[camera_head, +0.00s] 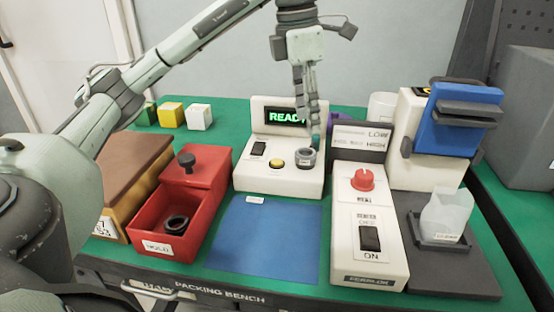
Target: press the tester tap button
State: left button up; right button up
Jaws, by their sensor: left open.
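The tester (240,177) is a cream console on the green bench, with a raised screen (287,117) whose visible green letters read "READ", the end being hidden by my gripper. I cannot read which is marked as tap. My left gripper (314,135) points down at the screen's right end, its tips close above the socket and right of the yellow button. It is open, seen nearly edge-on; contact is unclear. A small teal piece shows at its tips.
A red bin (153,236) with a dark ring and a brown-topped box (122,159) stand left. A blue mat (268,240) lies in front. Right are a sealer with red knob (363,180), a blue-headed machine (453,122) and a clear pouch (446,213) on a dark plate.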

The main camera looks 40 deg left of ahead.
pick_arm(q)
grip_shut()
dwell(1.3)
